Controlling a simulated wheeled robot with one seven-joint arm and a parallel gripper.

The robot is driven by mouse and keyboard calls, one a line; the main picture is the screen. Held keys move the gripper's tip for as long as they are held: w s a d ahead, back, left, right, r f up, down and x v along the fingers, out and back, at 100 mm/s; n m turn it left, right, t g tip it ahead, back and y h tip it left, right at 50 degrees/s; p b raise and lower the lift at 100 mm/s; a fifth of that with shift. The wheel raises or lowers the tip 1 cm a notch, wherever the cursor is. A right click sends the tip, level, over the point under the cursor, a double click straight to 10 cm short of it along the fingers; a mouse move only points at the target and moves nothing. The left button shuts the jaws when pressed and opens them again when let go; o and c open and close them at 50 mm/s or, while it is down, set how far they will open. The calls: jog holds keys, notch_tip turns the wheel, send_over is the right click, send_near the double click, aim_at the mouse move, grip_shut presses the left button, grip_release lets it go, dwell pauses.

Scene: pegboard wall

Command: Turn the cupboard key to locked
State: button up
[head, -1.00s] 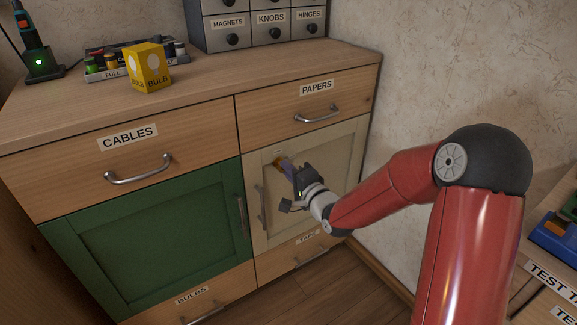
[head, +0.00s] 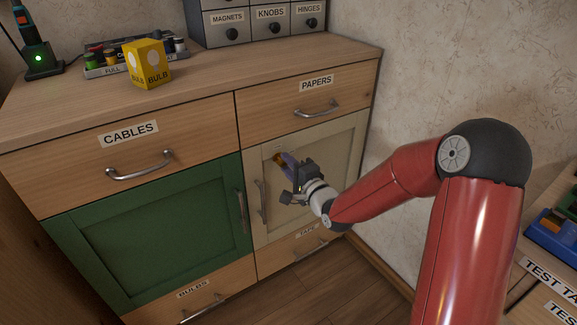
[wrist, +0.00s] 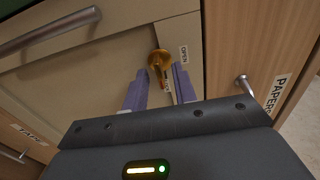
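The brass key (wrist: 160,60) sits in the lock of the cream cupboard door (wrist: 110,65). In the wrist view an "OPEN" label (wrist: 183,56) is beside it, and a second small label below the key is partly hidden and unreadable. My gripper (wrist: 158,84) has its two purple fingers apart, one on each side of the key's near end, with gaps visible. In the head view the brass key (head: 279,159) shows at the door's upper left, just beyond the fingertips of my gripper (head: 288,162). The cupboard door (head: 340,150) looks closed.
The door's bar handle (head: 262,203) is left of and below my gripper. The PAPERS drawer (head: 300,108) with its handle is above, the TAPE drawer (head: 300,250) below. The green door (head: 150,240) is to the left. A wall (head: 450,60) stands on the right.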

jog(key=shift+s, duration=0.1)
jog(key=v, duration=0.7)
jog(key=shift+s+d, duration=0.25)
jog(key=s+d+r+n+g+h, duration=0.5)
jog(key=s+d+n+h, duration=0.2)
jog(key=s+d+h, duration=0.3)
jog(key=s+d+r+n+g, duration=0.1)
jog(key=s+n+g, duration=0.1)
jog(key=s, duration=0.7)
jog(key=s+d+r+n+g, duration=0.1)
jog(key=s+n+g, duration=0.1)
jog(key=s, duration=0.7)
jog(key=shift+d+r, duration=0.35)
